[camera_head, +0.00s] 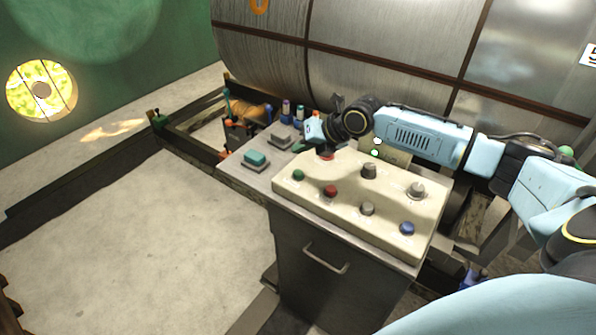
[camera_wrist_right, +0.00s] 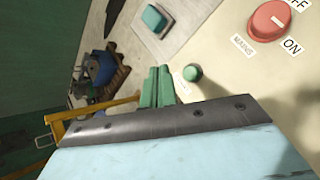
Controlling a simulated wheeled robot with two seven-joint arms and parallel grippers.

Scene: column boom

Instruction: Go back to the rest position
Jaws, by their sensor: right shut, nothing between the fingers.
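My right arm reaches in from the right in the head view. Its gripper (camera_head: 302,147) hangs over the back left of a cream control panel (camera_head: 384,192). In the right wrist view the two green fingers (camera_wrist_right: 157,87) lie together, shut with nothing between them. A green button (camera_wrist_right: 192,72) shows just beside the fingertips in that view. A red rotary knob (camera_wrist_right: 268,20) with MAINS and ON labels is at its upper right. In the head view this red knob (camera_head: 327,155) is partly hidden by my wrist. My left gripper is in neither view.
The panel sits on a grey cabinet (camera_head: 318,236) with several knobs and buttons. A teal-topped block (camera_head: 256,158) lies left of the panel. A large metal cylinder (camera_head: 400,42) stands behind my arm. The pale floor (camera_head: 150,240) at left is clear.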

